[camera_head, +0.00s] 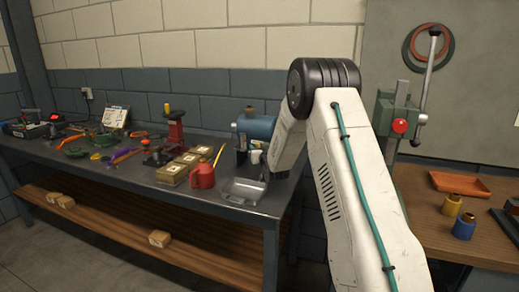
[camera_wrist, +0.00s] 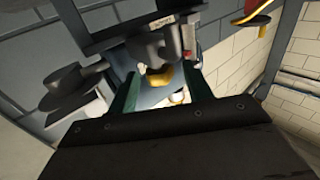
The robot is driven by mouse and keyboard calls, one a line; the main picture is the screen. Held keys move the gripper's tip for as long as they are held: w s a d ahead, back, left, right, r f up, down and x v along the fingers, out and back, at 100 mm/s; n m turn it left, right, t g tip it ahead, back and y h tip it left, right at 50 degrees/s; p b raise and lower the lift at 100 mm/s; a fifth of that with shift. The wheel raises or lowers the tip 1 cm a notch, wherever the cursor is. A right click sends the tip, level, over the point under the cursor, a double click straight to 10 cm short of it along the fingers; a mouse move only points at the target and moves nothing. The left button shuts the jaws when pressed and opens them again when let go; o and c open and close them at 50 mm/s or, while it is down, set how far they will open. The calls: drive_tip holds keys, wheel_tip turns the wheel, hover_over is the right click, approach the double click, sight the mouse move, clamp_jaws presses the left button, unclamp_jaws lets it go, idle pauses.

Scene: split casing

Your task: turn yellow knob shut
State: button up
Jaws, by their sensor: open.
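A yellow, rounded part (camera_wrist: 160,78), which looks like the knob, shows in the wrist view below a dark grey rounded body (camera_wrist: 158,48). My gripper (camera_wrist: 160,74) is open, with one green finger on each side of the yellow part. I cannot tell whether the fingers touch it. The lower side of the yellow part merges with a pale object behind it. The gripper's fingers and the knob cannot be made out there.
A grey metal tray (camera_head: 243,191), a red jug (camera_head: 202,176) and several tan boxes (camera_head: 172,173) stand near the arm. A red vise (camera_head: 175,130) is farther left. A green lever press (camera_head: 383,112) stands right of my arm on a wooden bench.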

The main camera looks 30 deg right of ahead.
drive_tip(key=c, duration=1)
drive_tip(key=shift+o, duration=0.2)
drive_tip(key=shift+a+m+h, duration=0.15)
drive_tip(key=shift+m+h, duration=0.15)
drive_tip(key=shift+h, duration=0.1)
drive_tip(key=m+g+h, duration=0.2)
drive_tip(key=h, duration=0.1)
drive_tip(key=m+h, duration=0.1)
drive_tip(key=shift+w+a+g+h, duration=0.15)
drive_tip(key=shift+a+g+h, duration=0.15)
drive_tip(key=shift+g+h, duration=0.1)
drive_tip(key=m+g+h, duration=0.4)
drive_tip(key=shift+w+a+f, duration=0.1)
drive_tip(key=shift+w+a, duration=0.05)
drive_tip(key=shift+w, duration=0.05)
drive_tip(key=m+g+h, duration=0.1)
drive_tip(key=m+g, duration=0.1)
drive_tip(key=g, duration=0.1)
drive_tip(key=m+g+h, duration=0.1)
drive_tip(key=g, duration=0.1)
drive_tip(key=shift+w+a+m+h, duration=0.1)
drive_tip(key=shift+w+m+h, duration=0.15)
drive_tip(key=shift+m+h, duration=0.05)
drive_tip(key=shift+w+m+g+h, duration=0.1)
drive_tip(key=shift+m+g+h, duration=0.1)
drive_tip(key=shift+m+g, duration=1.05)
drive_tip(key=shift+w+m+g+h, duration=0.15)
drive_tip(key=shift+m+g, duration=0.5)
drive_tip(key=shift+g, duration=1.1)
drive_tip(key=shift+s, duration=0.1)
